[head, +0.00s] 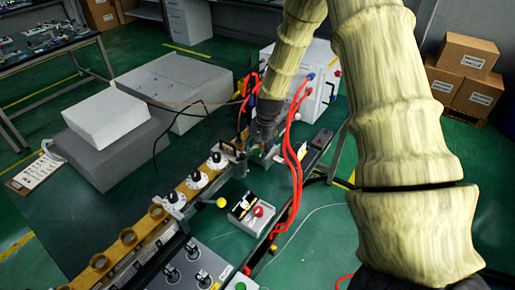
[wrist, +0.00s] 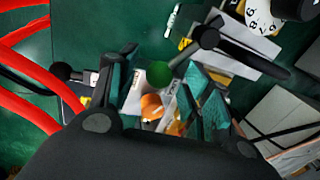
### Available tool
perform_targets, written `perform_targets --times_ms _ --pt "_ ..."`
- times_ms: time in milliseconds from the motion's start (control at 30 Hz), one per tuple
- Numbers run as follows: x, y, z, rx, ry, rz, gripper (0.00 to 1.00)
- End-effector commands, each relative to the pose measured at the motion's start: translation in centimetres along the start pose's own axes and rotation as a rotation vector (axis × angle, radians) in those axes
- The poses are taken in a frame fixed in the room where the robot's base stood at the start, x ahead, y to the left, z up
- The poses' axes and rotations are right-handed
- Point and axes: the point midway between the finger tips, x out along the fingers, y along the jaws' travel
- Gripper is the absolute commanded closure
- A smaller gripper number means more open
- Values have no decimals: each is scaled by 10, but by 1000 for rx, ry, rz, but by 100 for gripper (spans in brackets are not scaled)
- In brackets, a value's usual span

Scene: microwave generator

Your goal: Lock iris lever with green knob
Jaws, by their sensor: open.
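The green knob (wrist: 158,74) shows in the wrist view between the two fingers of my gripper (wrist: 160,64). The fingers are spread, one on each side of the knob, and I see no clear contact. An orange rounded part shows just below the knob. The lever under the knob is mostly hidden, so I cannot tell its angle. In the head view my gripper (head: 262,132) points down at the far end of the waveguide line, and a small green spot (head: 256,153) shows just under it.
Red hoses (head: 292,150) run close on the right of my gripper. The brass waveguide (head: 150,222) with white dials (head: 197,180) extends toward the lower left. A yellow knob (head: 221,203) and a box with a red knob (head: 258,211) are nearer. Grey blocks (head: 105,125) stand left.

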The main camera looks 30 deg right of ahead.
Motion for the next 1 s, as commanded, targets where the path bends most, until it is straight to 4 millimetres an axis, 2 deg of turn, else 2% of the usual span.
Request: perform_targets --times_ms 467,733,1000 --pt "7 0 0 0 0 0 51" --pt "8 1 0 0 0 1 100" --pt "8 2 2 -1 -3 4 100"
